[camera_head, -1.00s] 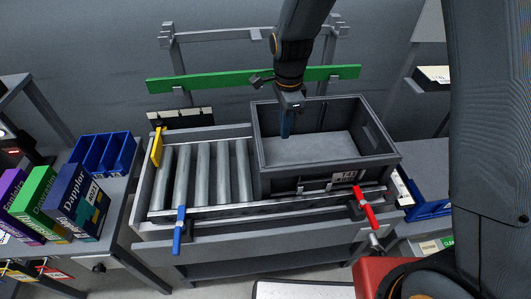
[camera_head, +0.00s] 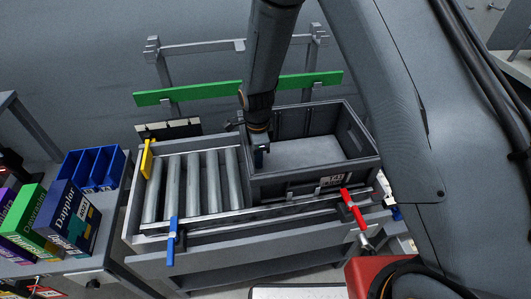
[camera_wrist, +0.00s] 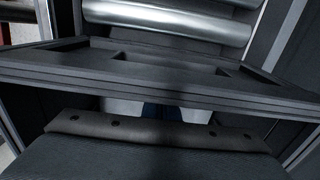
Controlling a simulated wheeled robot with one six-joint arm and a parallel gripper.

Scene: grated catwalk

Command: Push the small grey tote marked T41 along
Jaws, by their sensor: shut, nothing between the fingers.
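The small grey tote (camera_head: 352,136) is open-topped and sits on the right part of the roller conveyor (camera_head: 192,186). The gripper is shut and holds nothing. In the wrist view, the tote's wall rim (camera_wrist: 165,83) crosses the picture with rollers beyond it. My bluish fingertips (camera_wrist: 150,115) are partly hidden below this rim. I cannot tell whether they touch the wall.
Bare rollers lie left of the tote. A yellow clamp (camera_head: 147,158), a blue clamp (camera_head: 173,240) and a red clamp (camera_head: 354,209) sit on the conveyor's edges. A green bar (camera_head: 205,93) runs behind. Blue bins (camera_head: 98,168) and boxes (camera_head: 68,220) stand at left.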

